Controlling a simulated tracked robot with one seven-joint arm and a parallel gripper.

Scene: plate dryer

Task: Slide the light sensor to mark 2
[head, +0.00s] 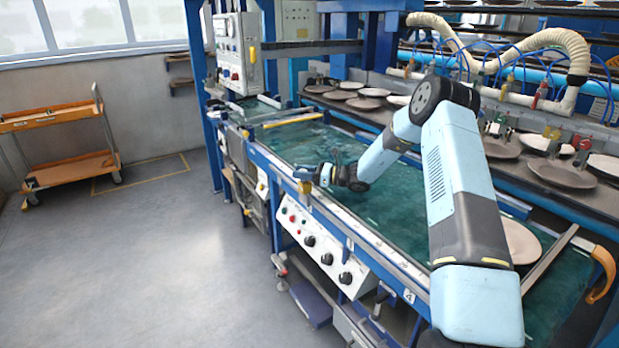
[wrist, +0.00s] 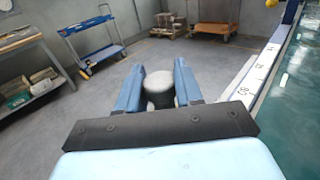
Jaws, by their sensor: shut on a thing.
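My gripper (head: 327,174) is at the left edge of the machine's green bed, over the front rail (head: 333,217). In the wrist view my gripper's two blue fingers (wrist: 160,85) are shut on a short pale grey cylinder with a dark band, the light sensor (wrist: 160,90). In the head view the sensor is small and partly hidden by the gripper. The white rail strip with number marks (wrist: 246,92) runs to the right of the fingers in the wrist view. A mark reading 4 (head: 409,295) shows near the rail's near end. I cannot tell which mark the sensor is at.
A control panel with knobs (head: 311,241) hangs below the rail. Plates (head: 363,104) lie on the racks behind the green bed (head: 400,215). An orange cart (head: 68,170) stands at the left wall. The floor (head: 150,270) between is clear.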

